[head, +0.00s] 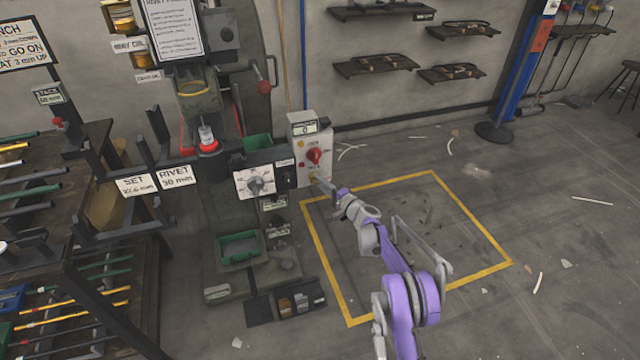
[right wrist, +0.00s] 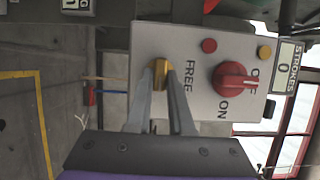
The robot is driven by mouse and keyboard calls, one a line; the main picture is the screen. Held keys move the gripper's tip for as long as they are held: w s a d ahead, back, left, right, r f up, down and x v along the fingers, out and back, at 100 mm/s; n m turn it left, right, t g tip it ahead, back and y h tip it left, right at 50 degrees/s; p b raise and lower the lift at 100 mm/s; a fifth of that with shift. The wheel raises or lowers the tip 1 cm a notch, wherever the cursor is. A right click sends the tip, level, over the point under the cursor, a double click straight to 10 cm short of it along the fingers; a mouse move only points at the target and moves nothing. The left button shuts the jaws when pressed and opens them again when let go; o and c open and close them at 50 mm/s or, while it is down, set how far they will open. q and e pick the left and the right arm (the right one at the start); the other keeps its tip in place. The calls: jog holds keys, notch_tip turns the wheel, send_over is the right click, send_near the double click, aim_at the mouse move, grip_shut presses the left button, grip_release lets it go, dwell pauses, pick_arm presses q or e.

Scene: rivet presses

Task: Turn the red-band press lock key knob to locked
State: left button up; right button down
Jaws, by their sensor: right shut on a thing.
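The press with the red band (head: 208,147) stands left of centre in the head view. A pale control box (head: 324,141) is on its right side; its face (right wrist: 205,110) fills the middle of the right wrist view. The lock key knob (right wrist: 160,70) is a small brass-yellow knob on that face, with the word FREE beside it. My right gripper (right wrist: 161,82) is shut on this knob, one finger on each side. In the head view the right gripper (head: 321,184) reaches the box's lower part and mostly hides the knob. No locked label is readable. My left gripper is not in view.
A red ON/OFF knob (right wrist: 233,82) and a stroke counter (right wrist: 285,68) sit close to the lock knob. A dial plate (head: 255,182) is left of the box. A rack of rods (head: 60,240) stands at left.

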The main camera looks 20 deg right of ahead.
dwell(0.3)
jog(key=c, duration=0.8)
grip_release()
jog(key=p+v, duration=0.1)
jog(key=v, duration=1)
jog(key=shift+p, duration=0.3)
